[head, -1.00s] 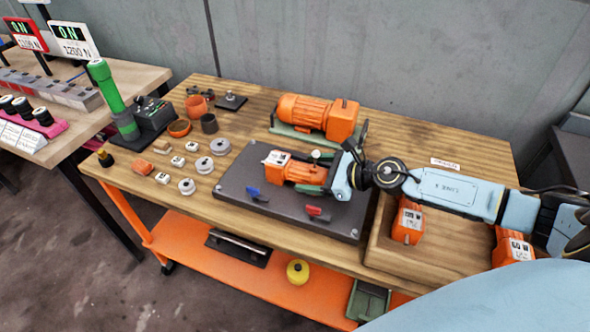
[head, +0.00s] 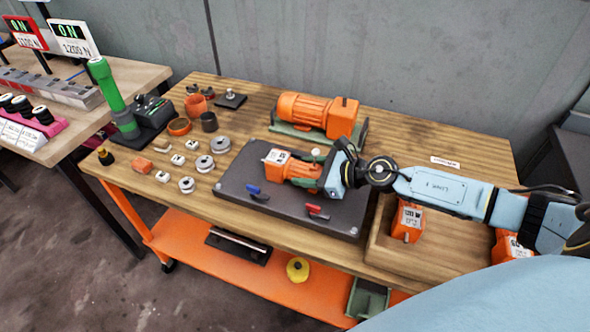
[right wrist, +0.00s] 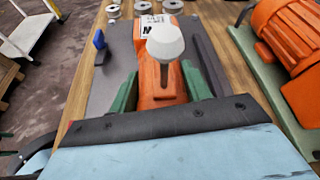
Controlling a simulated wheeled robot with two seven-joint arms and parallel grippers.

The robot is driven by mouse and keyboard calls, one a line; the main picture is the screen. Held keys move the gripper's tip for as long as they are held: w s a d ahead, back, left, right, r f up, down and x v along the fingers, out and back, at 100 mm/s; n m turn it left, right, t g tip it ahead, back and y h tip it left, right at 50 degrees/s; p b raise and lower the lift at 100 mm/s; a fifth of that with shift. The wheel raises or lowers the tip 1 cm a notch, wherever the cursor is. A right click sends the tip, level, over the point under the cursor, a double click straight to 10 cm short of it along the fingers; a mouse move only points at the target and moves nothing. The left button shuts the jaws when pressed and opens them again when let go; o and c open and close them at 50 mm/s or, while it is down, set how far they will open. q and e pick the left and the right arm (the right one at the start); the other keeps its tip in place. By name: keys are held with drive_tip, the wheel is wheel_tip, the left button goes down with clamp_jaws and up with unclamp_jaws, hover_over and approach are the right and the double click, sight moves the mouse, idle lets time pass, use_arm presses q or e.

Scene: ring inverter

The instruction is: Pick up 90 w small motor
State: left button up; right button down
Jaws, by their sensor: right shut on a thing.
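A small orange motor (head: 287,165) with a white label on its end lies over the dark plate (head: 240,193) in the head view. My right gripper (head: 320,172) reaches it from the right and is shut on its near end. In the right wrist view the motor (right wrist: 158,75) sits between the green fingers of my right gripper (right wrist: 162,90), behind a white knob. The label's text is too small to read. Whether the motor touches the plate is hard to tell. My left gripper is not in view.
A large orange motor (head: 315,112) on a green base stands behind the plate. A wooden tray (head: 390,240) with orange units is at the right. Blue (head: 255,192) and red (head: 317,212) handles stick up from the plate's front.

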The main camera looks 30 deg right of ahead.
drive_tip(key=shift+w+r, duration=0.1)
drive_tip(key=shift+r, duration=0.1)
drive_tip(key=shift+r, duration=0.1)
